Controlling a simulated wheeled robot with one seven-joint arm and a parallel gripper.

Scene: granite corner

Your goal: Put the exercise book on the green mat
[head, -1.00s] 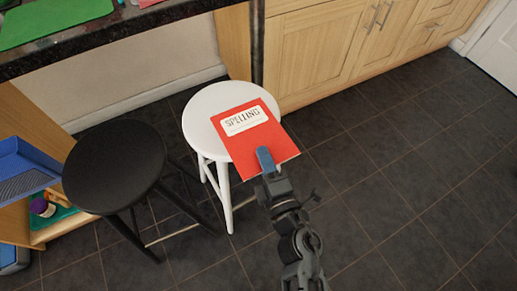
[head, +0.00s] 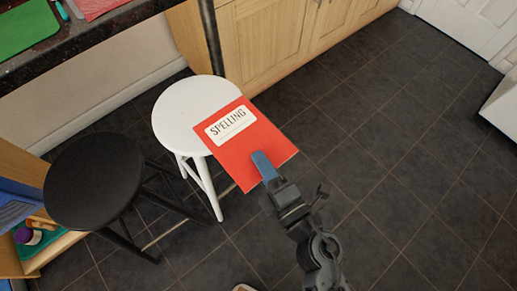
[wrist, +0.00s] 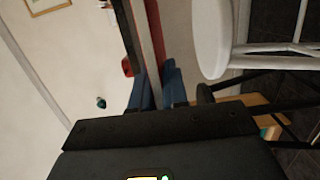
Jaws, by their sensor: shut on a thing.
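The red exercise book (head: 254,153) has a white "SPELLING" label. My gripper (head: 263,166) is shut on its near edge and holds it out flat, a little tilted, above the floor. In the head view its far-left corner overlaps the white stool's seat. In the wrist view the blue fingers (wrist: 157,88) pinch a red strip, apparently the book (wrist: 155,35) edge-on. The green mat (head: 27,29) lies on the dark counter at the top left of the head view, cut by the frame edge and well apart from the book.
A white stool (head: 180,115) and a black stool (head: 92,180) stand before the counter (head: 95,36). A pink-red item (head: 97,6) lies right of the mat. Wooden cabinets (head: 270,45) line the back. A blue tray (head: 14,207) is at left. The tiled floor (head: 400,170) at right is clear.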

